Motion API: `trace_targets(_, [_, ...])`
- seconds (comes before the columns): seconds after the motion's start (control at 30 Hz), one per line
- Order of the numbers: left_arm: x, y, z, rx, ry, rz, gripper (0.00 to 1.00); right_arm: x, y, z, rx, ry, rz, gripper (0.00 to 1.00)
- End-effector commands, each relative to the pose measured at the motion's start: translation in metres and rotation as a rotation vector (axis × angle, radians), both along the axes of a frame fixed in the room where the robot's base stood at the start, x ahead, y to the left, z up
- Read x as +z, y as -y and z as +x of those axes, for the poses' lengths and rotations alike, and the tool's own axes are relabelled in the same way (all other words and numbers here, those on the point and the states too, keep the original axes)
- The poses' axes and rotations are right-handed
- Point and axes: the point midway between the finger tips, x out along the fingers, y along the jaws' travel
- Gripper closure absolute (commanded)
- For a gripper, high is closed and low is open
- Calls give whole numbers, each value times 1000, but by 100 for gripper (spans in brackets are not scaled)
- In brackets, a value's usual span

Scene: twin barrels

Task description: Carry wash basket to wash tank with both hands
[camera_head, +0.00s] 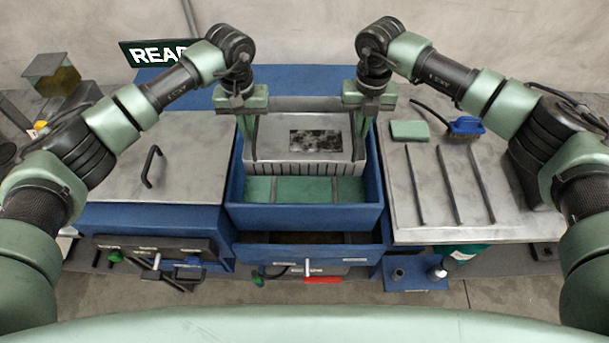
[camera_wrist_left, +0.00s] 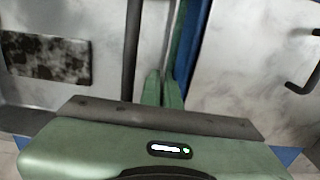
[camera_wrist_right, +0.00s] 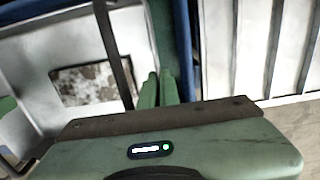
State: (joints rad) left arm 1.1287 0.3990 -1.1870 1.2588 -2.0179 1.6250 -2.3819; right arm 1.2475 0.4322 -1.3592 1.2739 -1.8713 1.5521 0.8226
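The wash basket (camera_head: 275,132) is a pale grey metal box with a slotted front edge. It is inside or just above the middle blue tank (camera_head: 305,217), whose floor is green; I cannot tell whether it rests. A dark mottled patch (camera_head: 315,140) shows in it, also in the left wrist view (camera_wrist_left: 45,57) and right wrist view (camera_wrist_right: 85,84). My left gripper (camera_head: 252,155) points down at the basket's left side, my right gripper (camera_head: 358,155) at its right side. Their green fingers are close together at the side walls and look shut on them; the tips are partly hidden.
A metal lid with a black handle (camera_head: 151,167) covers the left side. The right counter (camera_head: 430,215) holds a green sponge (camera_head: 409,130), a blue brush (camera_head: 466,126) and dark rods. A sign (camera_head: 158,54) stands behind. The tank's blue walls lie close outside both grippers.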

Motion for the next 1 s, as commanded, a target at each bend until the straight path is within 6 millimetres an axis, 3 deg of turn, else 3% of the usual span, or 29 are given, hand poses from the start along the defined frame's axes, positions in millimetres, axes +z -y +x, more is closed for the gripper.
trace_targets(0.47, [-4,-1,1,3,2,2,100,-3,1,1,-2,2,-1,100])
trace_targets(1.0, [-31,-2,1,3,2,2,100,-31,1,1,-2,2,-1,100])
